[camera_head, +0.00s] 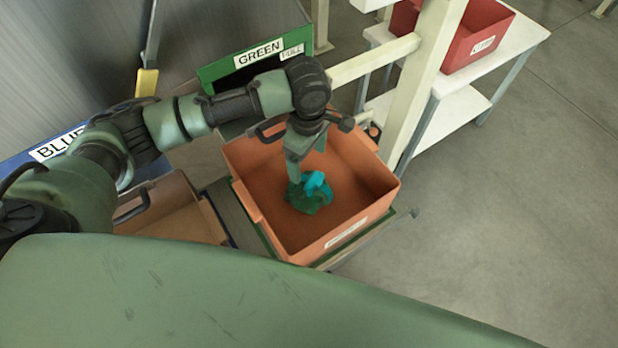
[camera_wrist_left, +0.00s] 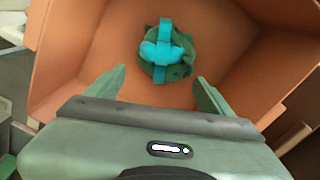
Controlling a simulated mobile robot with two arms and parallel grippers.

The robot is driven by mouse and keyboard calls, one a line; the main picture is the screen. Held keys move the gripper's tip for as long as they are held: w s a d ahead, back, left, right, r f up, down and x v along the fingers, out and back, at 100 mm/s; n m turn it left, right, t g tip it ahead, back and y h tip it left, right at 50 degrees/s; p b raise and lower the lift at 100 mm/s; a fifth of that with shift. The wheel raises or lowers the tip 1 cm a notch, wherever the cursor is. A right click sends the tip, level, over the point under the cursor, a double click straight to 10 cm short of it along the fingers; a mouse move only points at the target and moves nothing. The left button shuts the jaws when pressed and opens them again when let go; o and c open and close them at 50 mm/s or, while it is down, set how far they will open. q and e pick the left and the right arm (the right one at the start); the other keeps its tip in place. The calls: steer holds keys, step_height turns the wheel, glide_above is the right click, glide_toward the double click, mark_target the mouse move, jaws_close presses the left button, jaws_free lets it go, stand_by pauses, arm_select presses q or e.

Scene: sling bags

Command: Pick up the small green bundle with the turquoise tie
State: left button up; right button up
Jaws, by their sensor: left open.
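The small green bundle (camera_head: 309,196) with its turquoise tie (camera_head: 316,184) lies on the floor of an orange bin (camera_head: 362,172). My left gripper (camera_head: 295,178) reaches down into the bin, right above or beside the bundle, and partly covers it. In the left wrist view the bundle (camera_wrist_left: 167,66) with the turquoise tie (camera_wrist_left: 163,45) lies beyond the open fingertips of the left gripper (camera_wrist_left: 160,85), roughly centred between them. The fingers are apart and empty. My right gripper is not in view.
The bin walls surround the left gripper. A second, brown bin (camera_head: 172,212) stands left of it. A green panel marked GREEN (camera_head: 256,60) is behind. A pale post (camera_head: 428,80) and a white table (camera_head: 470,72) with a red bin (camera_head: 478,35) stand at the right.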

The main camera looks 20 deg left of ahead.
mark_target(311, 176)
arm_select(q)
steer(key=f, duration=0.3)
steer(key=shift+s+d+f, duration=0.15)
steer(key=shift+s+d, duration=0.15)
steer(key=shift+d, duration=0.05)
step_height(311, 176, down, 3)
steer(key=shift+w+d+f, duration=0.1)
steer(key=shift+d+f, duration=0.05)
steer(key=c, duration=1.5)
jaws_close()
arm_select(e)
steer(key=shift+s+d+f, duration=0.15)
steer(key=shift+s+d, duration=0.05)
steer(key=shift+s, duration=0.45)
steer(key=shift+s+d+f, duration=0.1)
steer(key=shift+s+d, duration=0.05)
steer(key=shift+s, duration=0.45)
